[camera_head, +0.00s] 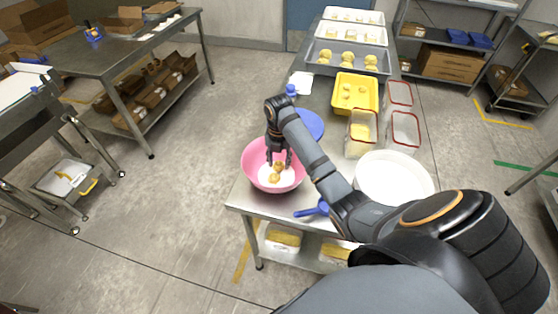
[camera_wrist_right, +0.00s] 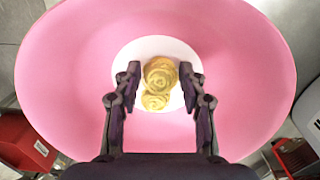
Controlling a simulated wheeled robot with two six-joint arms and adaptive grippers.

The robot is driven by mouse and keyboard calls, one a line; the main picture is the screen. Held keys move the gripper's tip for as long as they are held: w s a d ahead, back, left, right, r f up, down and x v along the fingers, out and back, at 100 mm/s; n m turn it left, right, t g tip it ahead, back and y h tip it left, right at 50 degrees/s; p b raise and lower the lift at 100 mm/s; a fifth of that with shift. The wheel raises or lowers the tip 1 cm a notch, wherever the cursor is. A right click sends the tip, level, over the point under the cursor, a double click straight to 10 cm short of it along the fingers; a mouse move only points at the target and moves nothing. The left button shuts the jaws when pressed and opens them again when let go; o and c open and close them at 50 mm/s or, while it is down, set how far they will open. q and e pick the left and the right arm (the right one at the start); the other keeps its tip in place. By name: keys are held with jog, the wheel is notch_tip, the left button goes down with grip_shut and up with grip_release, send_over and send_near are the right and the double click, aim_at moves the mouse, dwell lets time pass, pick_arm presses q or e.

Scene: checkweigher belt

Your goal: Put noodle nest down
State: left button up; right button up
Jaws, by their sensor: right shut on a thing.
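My right gripper (camera_head: 279,159) reaches down into the pink bowl (camera_head: 253,156) on the steel table's near left end. It is shut on a yellow noodle nest (camera_wrist_right: 160,72), which sits between the two fingertips in the right wrist view. A second noodle nest (camera_wrist_right: 155,101) lies on the white round bottom of the bowl, just below the held one in that view. In the head view the held nest (camera_head: 279,166) and the other nest (camera_head: 274,178) appear close together. I cannot tell whether the held nest touches the bottom or the other nest. My left gripper is not in view.
A blue round thing (camera_head: 310,124) stands behind the bowl, and a blue scoop (camera_head: 312,210) lies in front. A white tub (camera_head: 394,158) and red-rimmed clear containers (camera_head: 405,131) stand to the right. A yellow tray (camera_head: 371,82) and a grey tray (camera_head: 316,50) with several nests are farther back.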

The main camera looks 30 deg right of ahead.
aim_at(279, 162)
jog(key=shift+f, duration=0.2)
jog(key=o, duration=0.9)
jog(key=shift+r, duration=0.1)
jog(key=shift+r, duration=0.15)
notch_tip(279, 162, up, 5)
jog(key=shift+f+p, duration=0.1)
jog(key=shift+p, duration=0.65)
notch_tip(279, 162, up, 7)
jog(key=p, duration=0.7)
